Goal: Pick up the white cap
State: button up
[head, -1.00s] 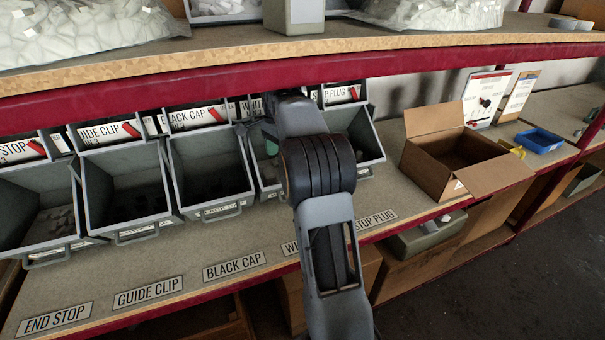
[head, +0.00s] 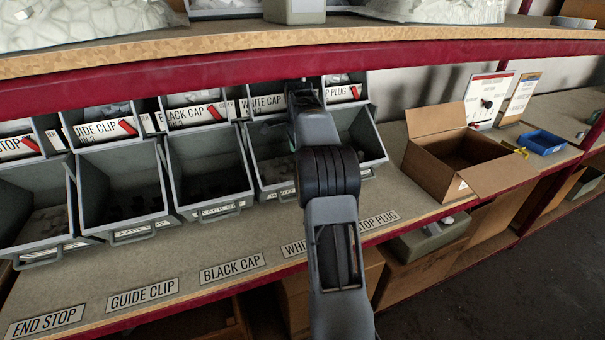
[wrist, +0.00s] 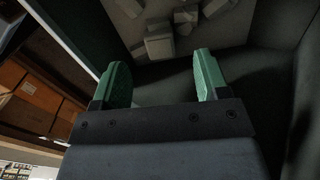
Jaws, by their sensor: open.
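Several pale caps lie loose at the far end of a grey bin in the wrist view; the nearest white cap (wrist: 160,42) lies just beyond and between my fingertips. My gripper (wrist: 160,72) has two green fingers, spread apart with nothing between them. It is inside or over the bin's mouth, close to the caps but apart from them. In the head view, the white cap bin (head: 264,158) is partly hidden behind my arm, and my gripper is hidden there too.
The black cap bin (head: 207,170) stands to the left and the stop plug bin (head: 362,135) to the right. Bin walls are close around my gripper. An open cardboard box (head: 440,165) and a blue tray (head: 541,142) stand further right. The red shelf edge (head: 200,75) runs above.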

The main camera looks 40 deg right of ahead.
jog(key=shift+a+f+b, duration=0.1)
jog(key=shift+f+b, duration=0.55)
jog(key=shift+f, duration=2.15)
jog(key=c, duration=1)
jog(key=shift+r, duration=0.1)
